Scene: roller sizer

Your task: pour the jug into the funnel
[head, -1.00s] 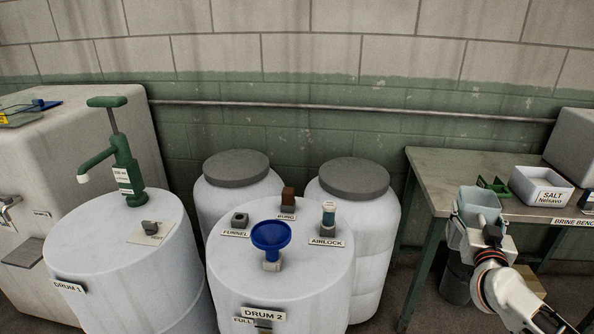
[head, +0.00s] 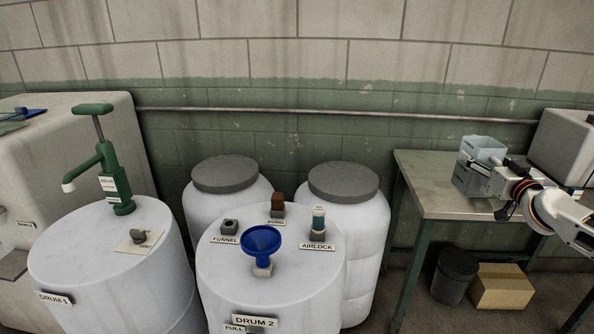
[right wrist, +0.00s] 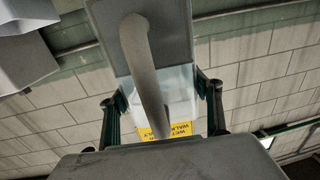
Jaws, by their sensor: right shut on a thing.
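The jug (head: 485,148) is a pale blue, see-through vessel at the right of the head view. It is held up in front of the bench, and I cannot tell what is in it. My right gripper (head: 492,178) is shut on the jug. In the right wrist view the grey handle (right wrist: 145,65) runs between the fingers of the right gripper (right wrist: 160,95). The blue funnel (head: 261,240) stands upright on top of drum 2 (head: 225,275), well to the left of the jug. My left gripper is not in view.
A bung (head: 277,202) and an airlock (head: 318,222) stand behind the funnel on drum 2. Drum 1 (head: 90,250) carries a tall green pump (head: 112,170). The bench (head: 425,165) is at right, with a dark bin (head: 453,277) and a cardboard box (head: 502,288) below.

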